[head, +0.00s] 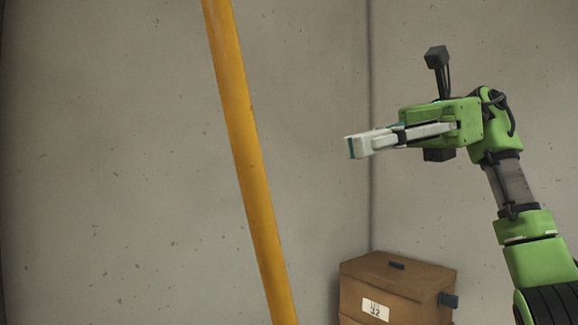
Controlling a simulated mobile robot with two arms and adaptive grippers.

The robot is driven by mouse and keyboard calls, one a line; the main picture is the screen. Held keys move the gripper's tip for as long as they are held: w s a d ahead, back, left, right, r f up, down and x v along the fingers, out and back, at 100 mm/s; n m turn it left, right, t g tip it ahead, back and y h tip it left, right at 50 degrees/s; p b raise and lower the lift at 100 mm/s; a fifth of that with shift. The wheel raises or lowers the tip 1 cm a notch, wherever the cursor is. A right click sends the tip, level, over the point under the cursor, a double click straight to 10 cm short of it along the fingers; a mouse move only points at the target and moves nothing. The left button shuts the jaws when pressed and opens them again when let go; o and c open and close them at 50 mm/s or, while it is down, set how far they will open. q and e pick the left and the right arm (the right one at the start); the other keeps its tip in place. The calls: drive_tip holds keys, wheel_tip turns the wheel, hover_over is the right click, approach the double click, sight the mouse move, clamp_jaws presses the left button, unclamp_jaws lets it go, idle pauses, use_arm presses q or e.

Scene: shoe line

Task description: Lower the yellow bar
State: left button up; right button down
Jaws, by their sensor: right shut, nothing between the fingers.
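The yellow bar (245,150) is a long round pole in the head view. It runs from the top edge, left of centre, down to the bottom edge and leans a little, its lower part further right. Both of its ends are out of view. My right gripper (354,147) is to the right of the bar, at about its mid-height in the picture. Its pale fingers point left toward the bar, are shut and hold nothing. A gap shows between the fingertips and the bar. My left gripper is not in view.
A brown box (375,272) with a lid and a white label (375,309) stands at the lower right, below my right gripper. Grey speckled walls (120,160) meet at a corner behind the gripper. The space left of the bar looks clear.

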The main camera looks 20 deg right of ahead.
sight(264, 172)
drive_tip(key=p+x, duration=0.1)
drive_tip(key=x, duration=0.9)
drive_tip(key=shift+s+r, duration=0.1)
drive_tip(key=shift+r, duration=0.1)
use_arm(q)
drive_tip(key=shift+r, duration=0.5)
use_arm(e)
drive_tip(key=shift+s+a+f, duration=0.1)
drive_tip(key=shift+a, duration=0.2)
